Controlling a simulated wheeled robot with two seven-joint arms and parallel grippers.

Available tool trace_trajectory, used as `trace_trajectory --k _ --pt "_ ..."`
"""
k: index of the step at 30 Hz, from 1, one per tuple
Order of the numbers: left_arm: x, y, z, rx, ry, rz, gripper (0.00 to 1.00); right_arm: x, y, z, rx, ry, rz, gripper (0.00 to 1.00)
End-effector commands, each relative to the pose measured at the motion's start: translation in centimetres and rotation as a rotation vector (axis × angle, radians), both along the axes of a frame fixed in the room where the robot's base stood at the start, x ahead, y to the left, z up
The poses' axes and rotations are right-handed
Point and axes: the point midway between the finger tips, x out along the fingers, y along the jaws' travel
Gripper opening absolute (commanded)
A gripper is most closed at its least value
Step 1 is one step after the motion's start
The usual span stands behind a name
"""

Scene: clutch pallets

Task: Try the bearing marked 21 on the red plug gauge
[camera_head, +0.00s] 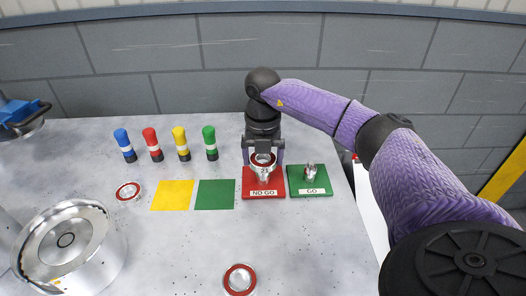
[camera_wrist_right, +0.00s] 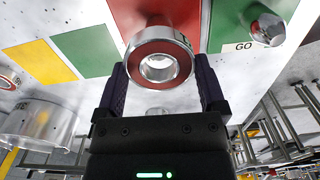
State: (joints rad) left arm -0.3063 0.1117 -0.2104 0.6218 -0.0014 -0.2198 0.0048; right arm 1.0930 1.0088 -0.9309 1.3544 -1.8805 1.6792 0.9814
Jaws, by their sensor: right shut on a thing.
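My right gripper (camera_head: 263,158) points down over the red NO GO plate (camera_head: 250,190) and is shut on a bearing with a red ring (camera_head: 263,160). The bearing also shows between the fingers in the right wrist view (camera_wrist_right: 158,62). The silver plug gauge (camera_head: 263,176) on the red plate is directly below the bearing in the head view. I cannot tell whether the bearing touches the plug or hangs just above it. No number is legible on the bearing. My left gripper is not in view.
A green GO plate (camera_head: 318,188) with a silver plug (camera_head: 310,172) stands just to the right. Two other red-ringed bearings lie at the left (camera_head: 128,192) and front (camera_head: 240,280). Yellow (camera_head: 172,195) and green (camera_head: 215,195) squares are empty. Several coloured posts (camera_head: 152,145) stand behind.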

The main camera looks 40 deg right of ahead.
Motion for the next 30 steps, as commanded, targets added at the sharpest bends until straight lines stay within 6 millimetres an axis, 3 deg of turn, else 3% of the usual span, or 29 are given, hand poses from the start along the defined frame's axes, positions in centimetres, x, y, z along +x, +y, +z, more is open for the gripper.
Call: trace_trajectory --k 26,27,28,30 --pt "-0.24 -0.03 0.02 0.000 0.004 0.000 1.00 0.05 0.03 -0.66 0.001 -0.002 0.000 0.11" --pt "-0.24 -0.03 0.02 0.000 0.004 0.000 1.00 0.05 0.03 -0.66 0.001 -0.002 0.000 0.94" --pt "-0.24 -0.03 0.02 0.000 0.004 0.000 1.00 0.05 0.02 -0.66 0.001 -0.002 0.000 1.00" --pt "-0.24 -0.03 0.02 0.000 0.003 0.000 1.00 0.05 0.02 -0.67 0.000 -0.001 0.000 1.00"
